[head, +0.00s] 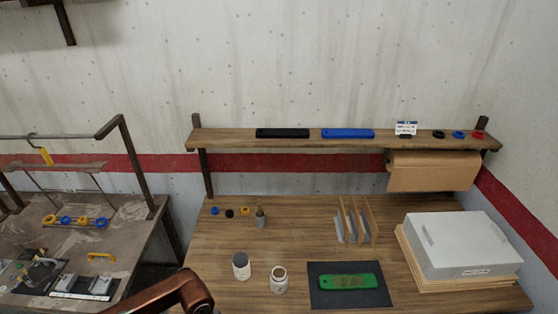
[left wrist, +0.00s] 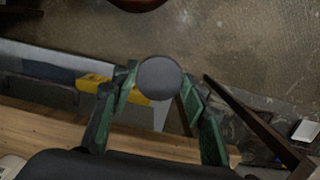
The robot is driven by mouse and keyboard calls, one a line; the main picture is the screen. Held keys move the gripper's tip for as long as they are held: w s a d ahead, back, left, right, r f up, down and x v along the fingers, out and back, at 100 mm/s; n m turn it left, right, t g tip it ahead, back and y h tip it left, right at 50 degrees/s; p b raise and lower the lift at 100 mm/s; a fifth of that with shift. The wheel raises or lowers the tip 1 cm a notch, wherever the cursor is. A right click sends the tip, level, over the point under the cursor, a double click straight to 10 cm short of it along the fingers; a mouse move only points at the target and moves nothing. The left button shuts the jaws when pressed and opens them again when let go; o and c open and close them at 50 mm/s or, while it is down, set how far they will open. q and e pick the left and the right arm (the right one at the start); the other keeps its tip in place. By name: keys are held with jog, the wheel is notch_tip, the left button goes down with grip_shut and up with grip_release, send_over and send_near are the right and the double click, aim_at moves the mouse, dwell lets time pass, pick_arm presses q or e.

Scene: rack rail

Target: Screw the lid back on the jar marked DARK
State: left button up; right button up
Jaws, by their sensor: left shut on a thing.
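In the left wrist view my left gripper (left wrist: 160,92) is shut on a round dark grey lid (left wrist: 159,78), held between its green fingers. In the head view only my bent copper-coloured arm shows at the bottom; the gripper and lid are out of frame there. Two small pale jars stand upright on the wooden bench. The left jar (head: 241,268) has a dark grey top. The right jar (head: 279,282) looks open, with a round mouth. Their labels are too small to read, so I cannot tell which is marked DARK. My right gripper is not in view.
A black mat (head: 319,298) with a green piece (head: 348,282) lies right of the jars. A grey box (head: 462,243) is at the right. A second bench (head: 130,225) stands left, across a gap.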

pick_arm(q)
jog(key=w+r, duration=0.4)
jog(key=r, duration=1.1)
